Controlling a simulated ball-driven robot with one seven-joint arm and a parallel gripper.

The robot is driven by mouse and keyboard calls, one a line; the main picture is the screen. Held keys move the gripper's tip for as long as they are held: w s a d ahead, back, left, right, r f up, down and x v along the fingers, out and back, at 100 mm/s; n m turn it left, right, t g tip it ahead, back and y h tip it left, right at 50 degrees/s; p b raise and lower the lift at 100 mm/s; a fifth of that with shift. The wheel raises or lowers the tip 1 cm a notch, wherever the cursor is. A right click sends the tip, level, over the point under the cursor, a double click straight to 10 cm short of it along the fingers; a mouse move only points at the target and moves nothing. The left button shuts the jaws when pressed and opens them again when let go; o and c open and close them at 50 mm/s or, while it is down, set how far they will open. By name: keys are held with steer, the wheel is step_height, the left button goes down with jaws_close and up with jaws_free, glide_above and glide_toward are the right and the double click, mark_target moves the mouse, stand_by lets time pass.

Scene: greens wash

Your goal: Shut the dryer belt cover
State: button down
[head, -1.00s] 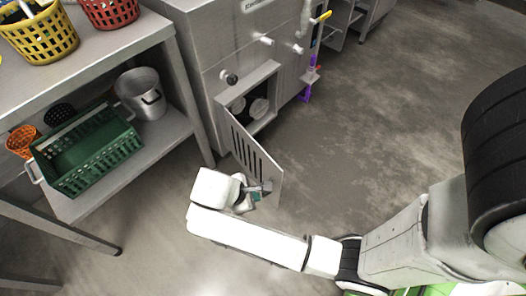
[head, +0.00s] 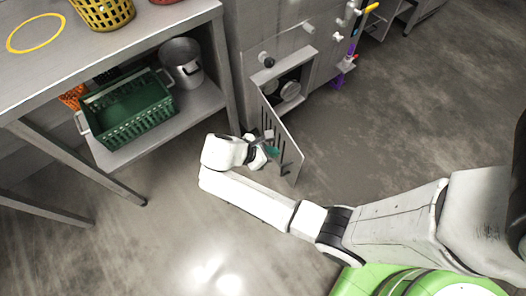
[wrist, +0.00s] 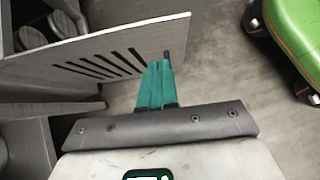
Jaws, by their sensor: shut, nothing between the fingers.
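The dryer belt cover (head: 287,140) is a grey slotted door, standing swung open from the metal cabinet (head: 290,50). The opening (head: 290,85) behind it shows round rollers. In the wrist view the cover (wrist: 100,45) crosses the upper left, with dark slots and a small dark handle near its free edge. My gripper (head: 272,148) is at the left of the cover, near its free end. In the wrist view its teal fingers (wrist: 157,75) are shut with nothing between them, and their tips overlap the cover's lower edge near the handle. I cannot tell whether they touch.
A steel table (head: 110,60) at the left holds yellow and red baskets on top. Its lower shelf carries a green crate (head: 125,110) and a metal pot (head: 183,62). Open floor (head: 400,120) lies right of the cover.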

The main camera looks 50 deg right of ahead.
steer(key=s+d, duration=0.1)
steer(key=d+f, duration=0.1)
steer(key=d, duration=0.1)
steer(key=s+d+f+b, duration=0.1)
steer(key=d, duration=0.1)
steer(key=shift+s+d, duration=0.15)
steer(key=shift+s, duration=0.2)
